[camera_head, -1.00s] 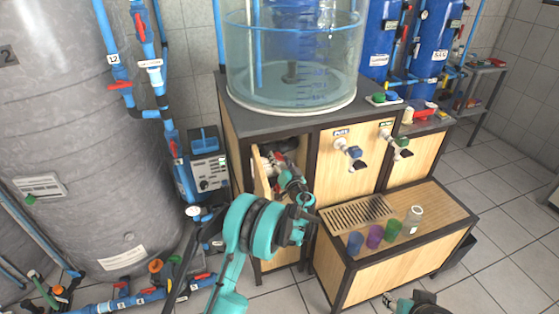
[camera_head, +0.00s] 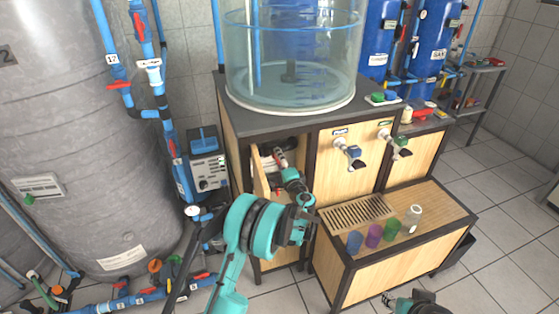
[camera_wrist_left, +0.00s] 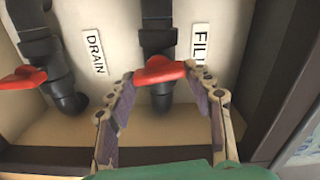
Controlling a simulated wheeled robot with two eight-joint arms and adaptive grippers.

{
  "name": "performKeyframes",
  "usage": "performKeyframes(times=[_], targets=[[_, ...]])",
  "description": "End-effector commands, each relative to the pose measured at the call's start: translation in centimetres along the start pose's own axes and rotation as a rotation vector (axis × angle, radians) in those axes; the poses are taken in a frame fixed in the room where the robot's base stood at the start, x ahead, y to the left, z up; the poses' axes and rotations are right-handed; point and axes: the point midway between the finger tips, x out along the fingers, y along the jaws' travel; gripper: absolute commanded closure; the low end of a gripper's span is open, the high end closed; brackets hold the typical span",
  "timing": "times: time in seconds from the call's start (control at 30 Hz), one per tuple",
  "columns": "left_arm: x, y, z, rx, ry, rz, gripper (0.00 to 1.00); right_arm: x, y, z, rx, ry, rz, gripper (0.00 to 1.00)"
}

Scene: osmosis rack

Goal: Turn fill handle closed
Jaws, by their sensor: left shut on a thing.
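The red fill handle (camera_wrist_left: 160,70) sits on a dark vertical pipe beside the FILL label (camera_wrist_left: 199,45). It lies crosswise to that pipe in the left wrist view. My left gripper (camera_wrist_left: 158,76) has a finger at each end of the handle and is shut on it. In the head view my left gripper (camera_head: 281,160) reaches into the open cabinet (camera_head: 262,190), and the handle is hard to make out there. My right gripper (camera_head: 388,298) shows at the bottom edge, away from the cabinet; its fingers are too small to read.
A second red handle (camera_wrist_left: 22,78) is on the pipe left of the DRAIN label (camera_wrist_left: 94,52). The cabinet frame (camera_wrist_left: 285,75) is close on the right. A low bench (camera_head: 440,204) with several cups stands right of the cabinet. A large grey tank (camera_head: 85,150) is at the left.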

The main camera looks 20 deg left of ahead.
Motion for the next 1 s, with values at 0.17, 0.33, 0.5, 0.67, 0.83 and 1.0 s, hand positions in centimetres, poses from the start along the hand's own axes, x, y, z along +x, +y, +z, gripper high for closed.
performKeyframes(times=[0.17,0.33,0.5,0.67,0.83,1.0], targets=[[-0.02,0.1,-0.02,0.093,0.001,0.001,0.77,0.01,0.0,0.0,0.0,0.0,0.0,0.6],[-0.03,0.13,-0.02,0.148,0.001,0.001,0.77,0.01,0.0,0.0,0.0,0.0,0.0,0.6],[-0.03,0.15,-0.02,0.173,0.001,0.001,0.77,0.01,0.0,0.01,0.0,0.0,0.0,0.6],[-0.03,0.15,-0.02,0.179,0.001,0.001,0.77,0.01,0.0,0.01,0.0,0.0,0.0,0.6],[-0.04,0.15,-0.02,0.178,0.001,0.001,0.77,0.01,0.0,0.0,0.0,0.0,0.0,0.6],[-0.03,0.14,-0.02,0.178,0.001,0.0,0.28,0.01,0.0,0.01,0.0,0.0,0.0,0.6]])
